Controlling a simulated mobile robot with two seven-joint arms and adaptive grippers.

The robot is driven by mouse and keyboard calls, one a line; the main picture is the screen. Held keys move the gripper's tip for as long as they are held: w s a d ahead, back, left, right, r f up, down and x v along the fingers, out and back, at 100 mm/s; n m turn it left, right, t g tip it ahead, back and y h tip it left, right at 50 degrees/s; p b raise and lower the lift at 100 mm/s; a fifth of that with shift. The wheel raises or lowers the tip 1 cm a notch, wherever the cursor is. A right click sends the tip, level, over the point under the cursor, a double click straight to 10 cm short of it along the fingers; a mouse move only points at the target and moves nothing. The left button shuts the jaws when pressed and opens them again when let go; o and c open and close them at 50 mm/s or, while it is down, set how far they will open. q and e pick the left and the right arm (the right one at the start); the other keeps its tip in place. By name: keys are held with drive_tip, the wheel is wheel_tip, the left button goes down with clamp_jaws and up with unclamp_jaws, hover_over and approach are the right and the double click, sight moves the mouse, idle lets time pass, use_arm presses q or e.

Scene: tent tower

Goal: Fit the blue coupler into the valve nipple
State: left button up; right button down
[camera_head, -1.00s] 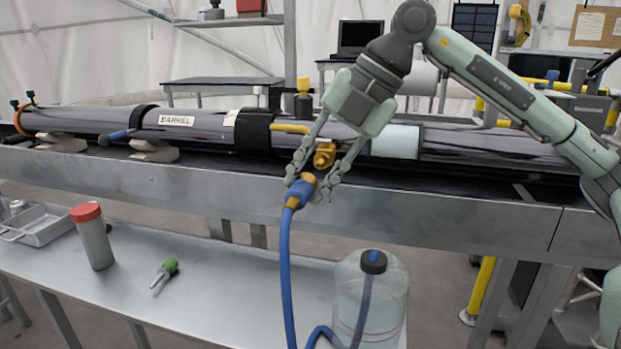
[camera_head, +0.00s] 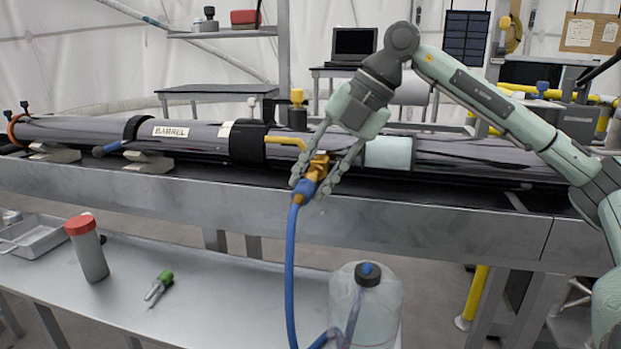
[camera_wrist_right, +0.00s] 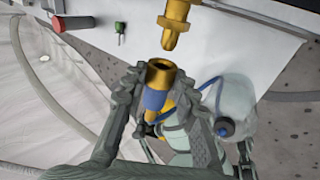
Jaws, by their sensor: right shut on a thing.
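The blue coupler (camera_head: 304,187), with a brass collar, is at the end of a blue hose. My right gripper (camera_head: 316,183) is shut on it, fingers on either side. In the right wrist view the coupler (camera_wrist_right: 154,101) sits between the fingers (camera_wrist_right: 160,95), its round brass mouth open and facing the nipple. The brass valve nipple (camera_head: 319,159) is at the end of a yellow pipe in front of the barrel; it also shows in the wrist view (camera_wrist_right: 172,25). There its tip is close to the mouth, with a small gap and a slight sideways offset. My left gripper is out of view.
The long dark barrel (camera_head: 215,133) lies on a metal bench behind the coupler. Below, a lower table (camera_head: 220,290) holds a clear bottle (camera_head: 366,305), a red-capped canister (camera_head: 88,250), a green-handled screwdriver (camera_head: 160,285) and a metal tray (camera_head: 35,238). The blue hose hangs down near the bottle.

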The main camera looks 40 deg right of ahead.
sight(316, 174)
drive_tip(key=shift+w+d, duration=0.1)
drive_tip(key=shift+d, duration=0.05)
idle(0.9)
drive_tip(key=shift+p, duration=0.5)
idle(0.6)
drive_tip(key=shift+w+d+p, duration=0.8)
drive_tip(key=shift+w+d, duration=0.4)
drive_tip(key=shift+d, duration=0.2)
idle(0.5)
drive_tip(key=c, duration=1.1)
unclamp_jaws()
